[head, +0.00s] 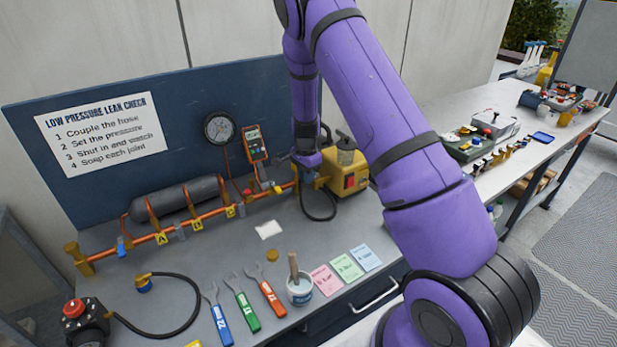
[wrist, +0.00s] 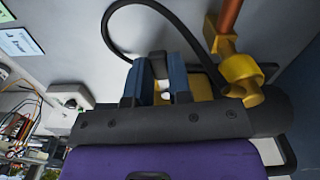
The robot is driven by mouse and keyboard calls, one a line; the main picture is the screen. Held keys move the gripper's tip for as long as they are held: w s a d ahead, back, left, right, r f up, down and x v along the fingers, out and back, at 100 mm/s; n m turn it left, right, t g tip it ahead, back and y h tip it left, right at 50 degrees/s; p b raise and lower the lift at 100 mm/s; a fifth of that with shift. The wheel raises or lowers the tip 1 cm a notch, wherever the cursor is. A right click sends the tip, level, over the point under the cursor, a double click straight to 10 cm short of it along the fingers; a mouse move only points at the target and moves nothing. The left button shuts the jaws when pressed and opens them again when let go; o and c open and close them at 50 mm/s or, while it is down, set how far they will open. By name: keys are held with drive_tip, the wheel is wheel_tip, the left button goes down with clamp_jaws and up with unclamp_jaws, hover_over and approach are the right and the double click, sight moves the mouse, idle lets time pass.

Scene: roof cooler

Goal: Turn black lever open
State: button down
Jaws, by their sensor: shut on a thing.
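The black lever (wrist: 158,66) shows in the wrist view as a short dark piece between the two blue fingers of my gripper (wrist: 156,84). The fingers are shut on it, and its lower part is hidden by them. In the head view my gripper (head: 306,160) is at the right end of the copper pipe line (head: 210,212), just left of the yellow pump (head: 345,172). The lever cannot be made out there, and its angle is not clear.
A brass fitting (wrist: 240,72) sits close right of my gripper in the wrist view. A black hose (wrist: 112,22) loops nearby. A gauge (head: 219,128) and an orange meter (head: 254,142) are on the blue board. Wrenches (head: 241,303) and a brush pot (head: 299,291) lie in front.

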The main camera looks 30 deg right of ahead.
drive_tip(key=shift+w+m, duration=0.25)
drive_tip(key=shift+m, duration=0.35)
drive_tip(key=c, duration=1)
unclamp_jaws()
drive_tip(key=shift+c, duration=0.2)
wheel_tip(320, 180, up, 11)
